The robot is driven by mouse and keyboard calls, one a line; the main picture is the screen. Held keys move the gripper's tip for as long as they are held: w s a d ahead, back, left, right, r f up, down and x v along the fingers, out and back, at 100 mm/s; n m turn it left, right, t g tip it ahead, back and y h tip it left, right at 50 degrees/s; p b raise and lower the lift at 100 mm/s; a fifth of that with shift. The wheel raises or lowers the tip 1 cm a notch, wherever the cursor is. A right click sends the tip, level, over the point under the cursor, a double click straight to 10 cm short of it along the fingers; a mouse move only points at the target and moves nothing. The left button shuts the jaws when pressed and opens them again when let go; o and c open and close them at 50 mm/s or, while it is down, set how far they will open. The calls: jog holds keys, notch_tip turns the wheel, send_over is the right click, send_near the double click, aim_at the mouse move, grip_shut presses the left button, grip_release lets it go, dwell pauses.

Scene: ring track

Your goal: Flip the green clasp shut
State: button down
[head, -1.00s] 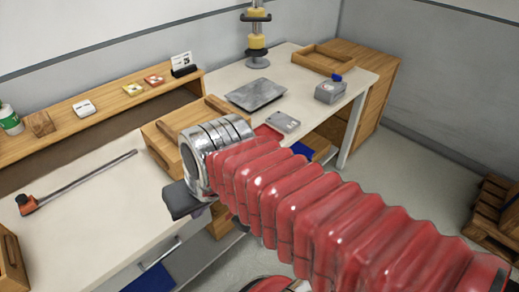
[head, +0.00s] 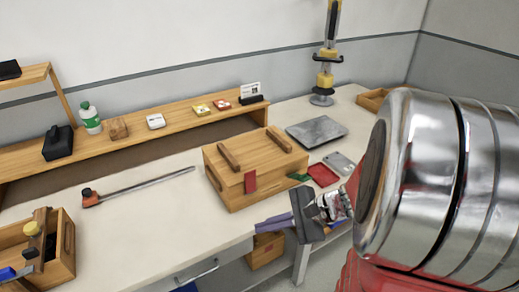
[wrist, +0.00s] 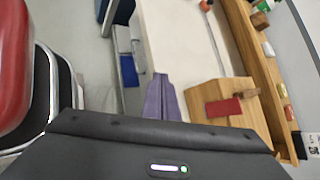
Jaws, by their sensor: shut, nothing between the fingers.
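The wooden box (head: 232,192) stands closed on the workbench, with two wooden bars on its lid. The green clasp (head: 299,177) shows at the box's right end in the head view and seems to stick outward from it; its hinge is too small to make out. My gripper (head: 262,226) has purple fingers, shut and empty, in front of the box near the bench's front edge. The green clasp is not visible in the wrist view.
A wooden tool crate (head: 60,255) stands at the far left. The bench in front of the box is clear.

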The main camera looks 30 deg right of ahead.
jog(key=s+d+f+m+t+h, duration=0.1)
jog(key=d+f+m+t+h, duration=0.2)
jog(key=d+m, duration=0.5)
jog(key=s+d+f+m+t+h, duration=0.2)
jog(key=d+m, duration=0.6)
jog(key=d, duration=0.7)
jog(key=f+t+h, duration=0.1)
jog(key=t+h, duration=0.1)
jog(key=t, duration=0.1)
jog(key=shift+d, duration=0.3)
jog(key=w+r, duration=0.1)
jog(key=w, duration=1)
jog(key=shift+w+a, duration=0.2)
jog(key=shift+w, duration=0.1)
